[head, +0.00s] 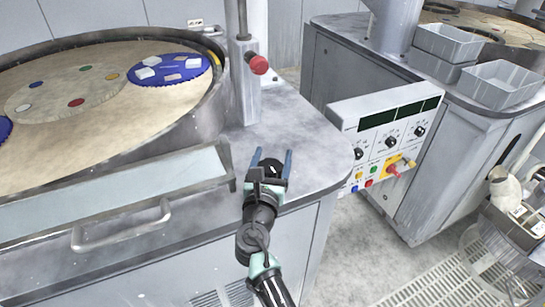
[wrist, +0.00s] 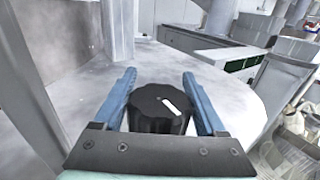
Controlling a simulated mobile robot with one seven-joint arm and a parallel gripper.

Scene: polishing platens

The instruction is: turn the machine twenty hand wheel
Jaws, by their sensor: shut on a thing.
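The hand wheel (wrist: 152,106) is a black, fluted knob with a white mark on top, standing on the grey machine top near its right front corner. My gripper (wrist: 159,76) has its two blue fingers on either side of it, shut on it. In the head view my gripper (head: 272,154) is over the machine's corner, and the black knob (head: 268,169) shows partly between the fingers. The knob's lower part is hidden by the gripper body. I cannot read a number on the machine.
A post with a red knob (head: 259,65) stands behind my gripper. The round platen (head: 70,150) with discs lies left, behind a front tray with a handle (head: 122,226). A control panel (head: 388,140) with dials stands right. Grey bins (head: 500,84) are at the upper right.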

